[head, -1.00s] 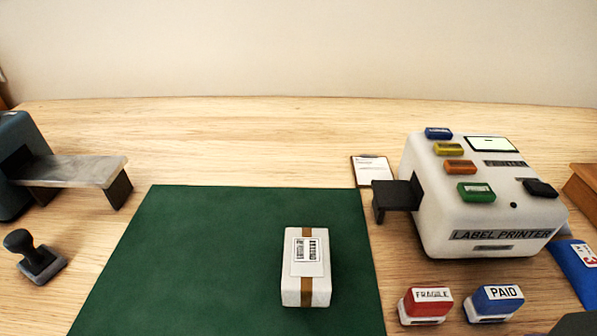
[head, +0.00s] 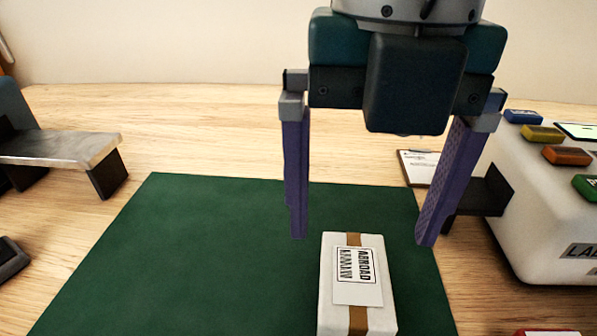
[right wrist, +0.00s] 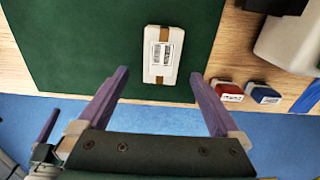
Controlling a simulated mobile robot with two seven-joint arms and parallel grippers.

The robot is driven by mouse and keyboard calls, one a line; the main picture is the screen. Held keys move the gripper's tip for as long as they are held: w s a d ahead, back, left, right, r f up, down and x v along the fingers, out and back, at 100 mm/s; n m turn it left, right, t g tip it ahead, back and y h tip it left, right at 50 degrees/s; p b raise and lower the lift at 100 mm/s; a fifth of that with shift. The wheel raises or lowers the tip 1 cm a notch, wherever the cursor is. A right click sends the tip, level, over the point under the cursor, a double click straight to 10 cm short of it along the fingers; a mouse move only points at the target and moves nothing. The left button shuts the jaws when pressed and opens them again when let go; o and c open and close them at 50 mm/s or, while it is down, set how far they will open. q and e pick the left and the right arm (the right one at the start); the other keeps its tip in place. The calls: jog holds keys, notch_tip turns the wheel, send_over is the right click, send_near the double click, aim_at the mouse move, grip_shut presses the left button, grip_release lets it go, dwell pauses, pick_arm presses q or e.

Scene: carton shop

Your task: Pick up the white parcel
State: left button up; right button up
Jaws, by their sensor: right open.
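The white parcel (head: 356,290) lies on the green mat (head: 215,245). It has a brown tape strip and a white label that reads ABROAD in the head view. My right gripper (head: 364,240) is open, its two purple fingers pointing down, wide apart and empty. In the head view it hangs above the mat near the parcel's far end, with the fingertips to either side of the parcel. The right wrist view shows the parcel (right wrist: 160,55) ahead of the open fingers, not touched by them.
A white label printer (head: 540,225) with coloured buttons and a dark shelf (head: 485,192) stands at right, close to my right finger. A clipboard (head: 415,168) lies behind. A metal-topped stand (head: 60,148) is at left. Red (right wrist: 228,90) and blue stamps (right wrist: 263,93) sit beside the mat.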

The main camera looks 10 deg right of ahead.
aim_at(356, 273)
jog(key=f+b, duration=0.1)
jog(key=f, duration=0.8)
jog(key=shift+d+f, duration=0.1)
jog(key=shift+d, duration=0.1)
jog(key=shift+c, duration=0.2)
jog(key=c, duration=1.5)
